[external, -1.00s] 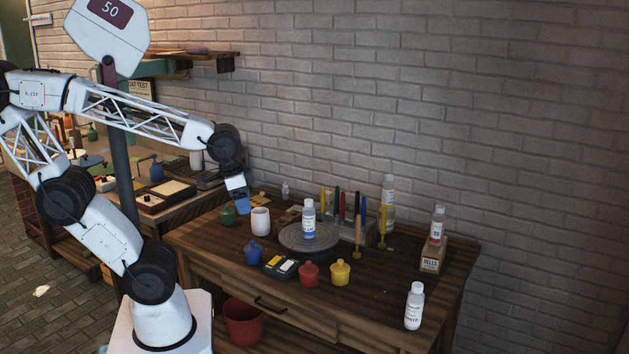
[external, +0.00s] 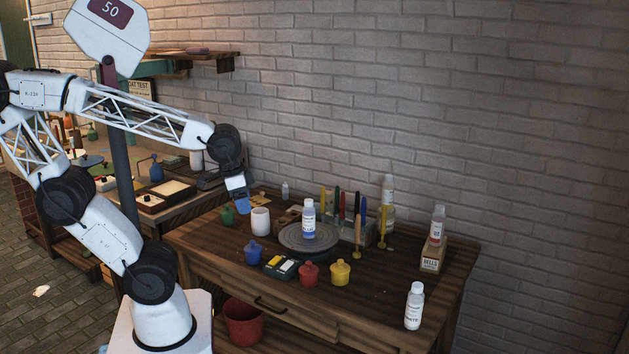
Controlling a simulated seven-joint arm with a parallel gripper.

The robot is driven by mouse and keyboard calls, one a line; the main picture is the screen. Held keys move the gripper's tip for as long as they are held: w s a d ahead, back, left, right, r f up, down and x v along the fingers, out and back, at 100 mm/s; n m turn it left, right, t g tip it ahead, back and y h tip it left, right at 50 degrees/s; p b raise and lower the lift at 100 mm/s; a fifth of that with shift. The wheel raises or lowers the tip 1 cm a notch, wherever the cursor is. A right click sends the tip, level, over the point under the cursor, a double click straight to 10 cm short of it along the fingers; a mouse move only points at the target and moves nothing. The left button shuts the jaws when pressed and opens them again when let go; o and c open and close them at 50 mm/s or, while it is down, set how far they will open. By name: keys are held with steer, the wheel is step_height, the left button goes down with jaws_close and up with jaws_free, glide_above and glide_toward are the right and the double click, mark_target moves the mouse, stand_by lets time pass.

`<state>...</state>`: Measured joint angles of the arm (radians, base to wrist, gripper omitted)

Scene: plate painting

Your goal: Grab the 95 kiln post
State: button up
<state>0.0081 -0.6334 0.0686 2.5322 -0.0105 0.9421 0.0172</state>
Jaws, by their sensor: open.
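I cannot make out a kiln post marked 95; labels are too small to read. A bottle with a red and white label (external: 437,227) stands on a small lettered block (external: 432,259) at the right of the wooden table (external: 330,318). Wooden-handled upright tools stand behind the turntable (external: 291,241), one yellow (external: 382,227). My gripper (external: 242,207) points down above the table's left back corner, with blue at its tip. It is open, well left of the red-labelled bottle. I see nothing clearly between its fingers.
A blue-labelled bottle (external: 309,219) stands on the turntable. A white cup (external: 260,220), blue pot (external: 253,252), red pot (external: 309,274) and yellow pot (external: 340,271) surround it. A white bottle (external: 414,306) stands front right. The front right tabletop is mostly clear.

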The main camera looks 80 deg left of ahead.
steer(key=w+v, duration=0.1)
steer(key=v, duration=0.4)
steer(key=w+a+r+n+h, duration=0.2)
steer(key=w+a+r+n, duration=0.15)
steer(key=w, duration=0.45)
steer(key=w+a+r+n+h, duration=0.1)
steer(key=w+a+r+n, duration=0.1)
steer(key=w+a+n, duration=0.45)
steer(key=w+a+n+h, duration=0.3)
steer(key=w+a+n, duration=0.2)
steer(key=w+a, duration=0.7)
steer(key=w+a+f+n+t+h, duration=0.1)
steer(key=w+a+f+n+t, duration=0.2)
steer(key=a, duration=1)
steer(key=w+a+f+n+t+h, duration=0.15)
steer(key=a+n, duration=0.45)
steer(key=a, duration=0.8)
steer(key=w+a+f+n+t, duration=0.1)
steer(key=w+a+n+t, duration=0.25)
steer(key=a, duration=0.95)
step_height(320, 180, down, 30)
steer(key=shift+s+a+n, duration=0.2)
steer(key=shift+n, duration=0.15)
steer(key=shift+f, duration=0.15)
